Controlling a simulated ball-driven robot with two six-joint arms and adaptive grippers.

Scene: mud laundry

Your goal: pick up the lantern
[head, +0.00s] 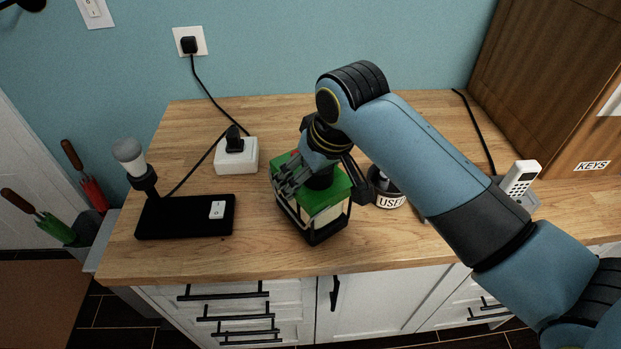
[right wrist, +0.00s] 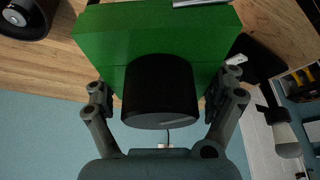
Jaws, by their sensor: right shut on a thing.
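The lantern (head: 324,217) stands on the wooden worktop near its front edge. It has a green top, a dark frame and pale sides. My right gripper (head: 318,180) is over it from above, shut on its upper part. In the right wrist view, the lantern's green top (right wrist: 150,35) fills the upper middle, with a black round knob (right wrist: 160,90) on it. My right gripper's fingers (right wrist: 162,88) lie on either side of the top. The fingers' exact contact points are partly hidden. My left gripper is not in view.
A black base with a lamp (head: 185,217) and a white socket box (head: 236,155) are left of the lantern. A round pot labelled "USED" (head: 388,190) stands close on its right. A white phone (head: 520,178) and wooden cabinet (head: 555,90) are further right.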

